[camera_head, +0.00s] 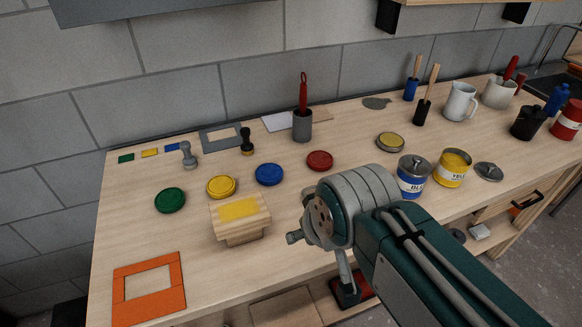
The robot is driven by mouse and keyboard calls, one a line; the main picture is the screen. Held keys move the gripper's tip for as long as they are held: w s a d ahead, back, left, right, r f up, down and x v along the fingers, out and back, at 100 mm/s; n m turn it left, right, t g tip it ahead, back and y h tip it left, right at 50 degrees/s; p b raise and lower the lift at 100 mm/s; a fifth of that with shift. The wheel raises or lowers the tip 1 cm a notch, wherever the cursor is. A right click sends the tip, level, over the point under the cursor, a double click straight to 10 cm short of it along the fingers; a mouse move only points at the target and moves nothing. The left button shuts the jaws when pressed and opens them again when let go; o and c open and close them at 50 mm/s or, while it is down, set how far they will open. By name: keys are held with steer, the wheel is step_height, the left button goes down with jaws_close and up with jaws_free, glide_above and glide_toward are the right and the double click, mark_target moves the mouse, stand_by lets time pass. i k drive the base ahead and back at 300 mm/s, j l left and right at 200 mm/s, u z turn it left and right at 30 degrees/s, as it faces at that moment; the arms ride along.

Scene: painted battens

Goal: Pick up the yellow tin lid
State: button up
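A round yellow lid (221,187) lies flat on the bench, left of the middle, between a green lid (170,200) and a blue lid (269,174). A shallow round tin piece with a yellowish face (390,142) lies farther back on the right; I cannot tell whether it is also a lid. My arm reaches in from the lower right, with its rounded joint over the front of the bench, to the right of and nearer than the yellow lid. Its end is largely hidden, and I cannot make out the fingers' state. I see nothing held.
A wooden block with a yellow top (238,219) stands just in front of the yellow lid. A red lid (320,160), blue tin (413,177) and open yellow tin (454,168) are to the right. An orange frame (173,271) lies front left. Bare wood lies around the green lid.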

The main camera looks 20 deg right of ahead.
mark_target(489, 172)
steer(key=l+z, duration=0.1)
steer(key=z, duration=0.3)
steer(key=l+z, duration=0.15)
steer(key=z, duration=0.2)
steer(key=l+z, duration=0.1)
steer(key=z, duration=0.3)
steer(key=l+z, duration=0.15)
steer(key=z, duration=0.2)
steer(key=k, duration=0.05)
